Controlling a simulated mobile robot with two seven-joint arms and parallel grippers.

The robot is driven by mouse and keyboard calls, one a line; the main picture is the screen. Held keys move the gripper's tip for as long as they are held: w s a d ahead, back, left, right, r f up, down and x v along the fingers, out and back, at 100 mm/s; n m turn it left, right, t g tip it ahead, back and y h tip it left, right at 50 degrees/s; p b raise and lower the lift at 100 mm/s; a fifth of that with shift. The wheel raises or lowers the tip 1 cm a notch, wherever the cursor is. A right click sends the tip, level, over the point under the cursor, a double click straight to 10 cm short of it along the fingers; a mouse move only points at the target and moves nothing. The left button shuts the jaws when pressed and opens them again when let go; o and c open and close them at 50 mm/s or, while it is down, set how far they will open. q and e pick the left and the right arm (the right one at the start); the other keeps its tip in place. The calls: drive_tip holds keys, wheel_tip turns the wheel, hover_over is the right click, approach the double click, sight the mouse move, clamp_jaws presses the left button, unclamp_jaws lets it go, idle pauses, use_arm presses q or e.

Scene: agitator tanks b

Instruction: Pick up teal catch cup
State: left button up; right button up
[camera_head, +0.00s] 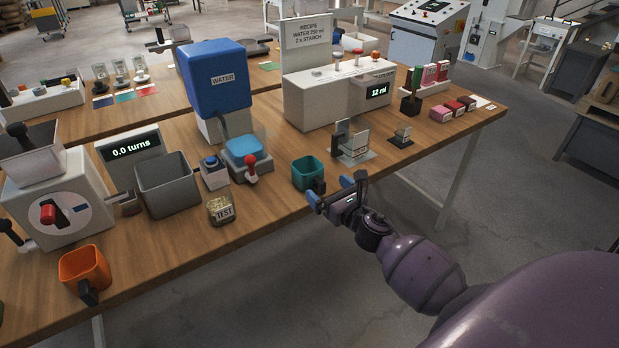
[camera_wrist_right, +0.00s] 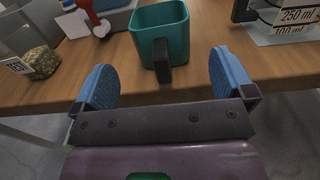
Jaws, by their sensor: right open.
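The teal catch cup (camera_head: 307,172) stands upright on the wooden table near its front edge, its dark handle facing me. In the right wrist view the cup (camera_wrist_right: 172,28) is straight ahead, with the handle (camera_wrist_right: 162,60) pointing at my gripper. My right gripper (camera_head: 336,196) is open and empty, just in front of the cup at the table edge. Its blue fingertips (camera_wrist_right: 165,78) are spread to either side of the handle, and I see no contact. My left gripper is not in view.
A clear marked vessel (camera_head: 352,142) stands close on the right. An orange cup (camera_head: 84,270) is far left. Floor in front is free.

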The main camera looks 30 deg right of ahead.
sight(312, 178)
drive_tip(key=shift+w, duration=0.45)
drive_tip(key=w, duration=0.4)
drive_tip(key=shift+r, duration=0.1)
drive_tip(key=shift+w, duration=0.5)
drive_tip(key=shift+c, duration=0.3)
drive_tip(key=c, duration=0.5)
drive_tip(key=shift+c, duration=1.4)
